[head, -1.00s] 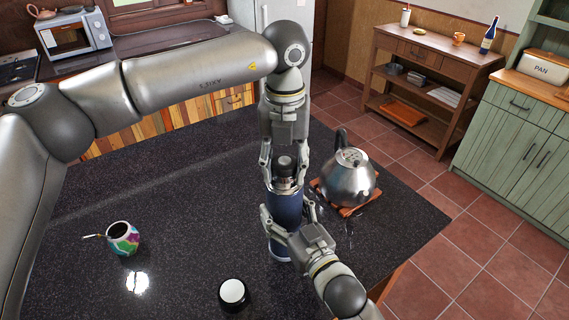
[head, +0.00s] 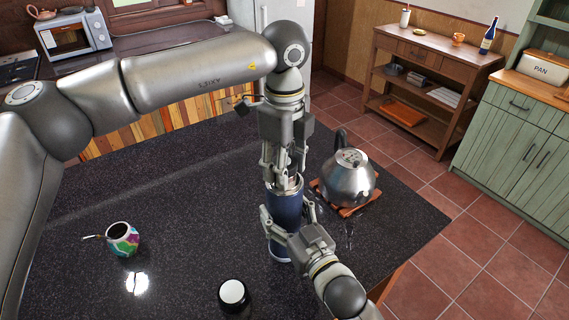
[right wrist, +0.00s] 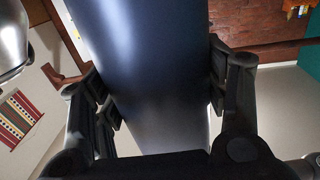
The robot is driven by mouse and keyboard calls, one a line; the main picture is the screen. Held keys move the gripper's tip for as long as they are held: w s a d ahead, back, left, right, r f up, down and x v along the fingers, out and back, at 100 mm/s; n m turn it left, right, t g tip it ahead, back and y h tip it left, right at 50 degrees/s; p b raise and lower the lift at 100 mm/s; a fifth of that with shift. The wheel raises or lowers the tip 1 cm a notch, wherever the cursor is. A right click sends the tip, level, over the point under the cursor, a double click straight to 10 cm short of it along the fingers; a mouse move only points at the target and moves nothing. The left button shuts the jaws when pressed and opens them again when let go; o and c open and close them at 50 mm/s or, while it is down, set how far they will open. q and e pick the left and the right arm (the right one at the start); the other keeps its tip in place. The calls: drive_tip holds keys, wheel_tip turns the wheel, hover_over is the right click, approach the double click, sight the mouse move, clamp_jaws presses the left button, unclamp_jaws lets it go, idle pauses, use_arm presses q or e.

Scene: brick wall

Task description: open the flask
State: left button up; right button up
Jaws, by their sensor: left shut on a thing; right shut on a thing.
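The dark blue flask (head: 285,203) stands upright on the black speckled counter. My right gripper (head: 287,224) is shut around its body from the front right. In the right wrist view the flask (right wrist: 150,60) fills the middle between the two fingers of my right gripper (right wrist: 162,95). My left gripper (head: 282,178) points straight down over the flask's top and is shut on the stopper, which its fingers mostly hide. A little of the pale neck shows between the fingers. I cannot tell whether the stopper has come loose.
A steel kettle (head: 348,180) stands on a wooden trivet (head: 345,210) close right of the flask. A colourful mate cup (head: 123,240) with a straw is at left. A black round piece with a white top (head: 233,293) stands in front. The left counter is otherwise clear.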

use_arm(q)
drive_tip(key=shift+r, duration=0.15)
drive_tip(key=shift+r, duration=0.95)
drive_tip(key=shift+r, duration=2.05)
use_arm(e)
drive_tip(key=o, duration=2.1)
drive_tip(key=shift+c, duration=0.2)
drive_tip(key=v, duration=1.2)
